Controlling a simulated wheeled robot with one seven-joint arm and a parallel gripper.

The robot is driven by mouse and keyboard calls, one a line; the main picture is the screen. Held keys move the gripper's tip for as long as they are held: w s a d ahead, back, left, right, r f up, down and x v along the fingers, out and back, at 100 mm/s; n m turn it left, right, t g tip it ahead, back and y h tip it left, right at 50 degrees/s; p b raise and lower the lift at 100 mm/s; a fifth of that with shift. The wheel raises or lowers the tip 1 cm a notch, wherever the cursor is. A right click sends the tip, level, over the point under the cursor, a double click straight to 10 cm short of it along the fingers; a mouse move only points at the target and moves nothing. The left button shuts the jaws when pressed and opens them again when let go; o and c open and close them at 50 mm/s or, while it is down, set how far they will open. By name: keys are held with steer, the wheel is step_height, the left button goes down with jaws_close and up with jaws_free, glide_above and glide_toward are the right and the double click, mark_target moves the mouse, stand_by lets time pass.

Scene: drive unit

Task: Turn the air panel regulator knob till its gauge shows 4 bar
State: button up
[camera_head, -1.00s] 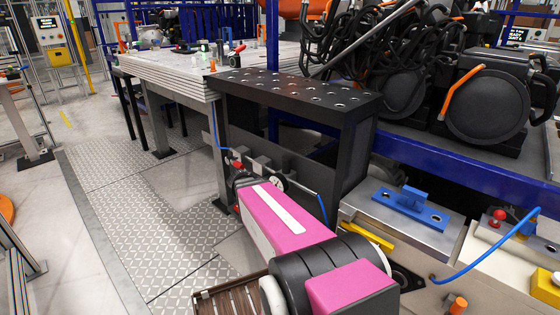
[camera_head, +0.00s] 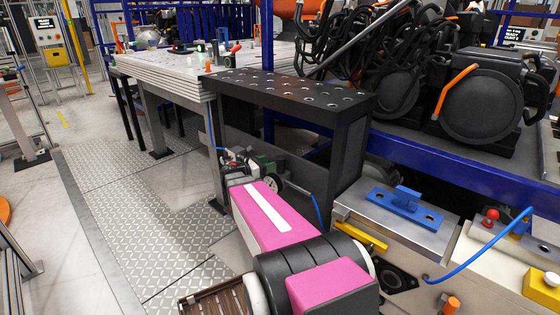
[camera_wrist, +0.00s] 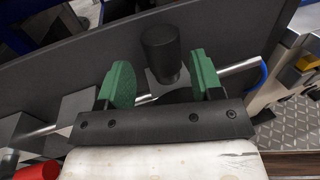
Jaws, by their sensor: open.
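The black regulator knob (camera_wrist: 162,46) shows in the wrist view as an upright dark cylinder on a grey block. My gripper (camera_wrist: 159,60) is open, with one green finger on each side of the knob and visible gaps between. I cannot tell how deep the knob sits between the fingers. In the head view my gripper (camera_head: 262,164) is a small green patch at the air panel, partly hidden by my pink arm. The round gauge (camera_head: 273,184) shows beside it, seen nearly edge-on. Its needle and reading cannot be read.
A silver pipe (camera_wrist: 240,66) runs behind the fingers, and a blue hose (camera_head: 317,208) hangs beside the panel. A black perforated bench (camera_head: 290,88) stands over it. A red part (camera_wrist: 38,171) lies at the wrist view's lower left. The chequered floor (camera_head: 150,215) at left is clear.

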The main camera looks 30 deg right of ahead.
mark_target(281, 158)
steer(key=d, duration=0.6)
steer(key=shift+w+d, duration=0.25)
steer(key=shift+d, duration=0.1)
steer(key=c, duration=0.6)
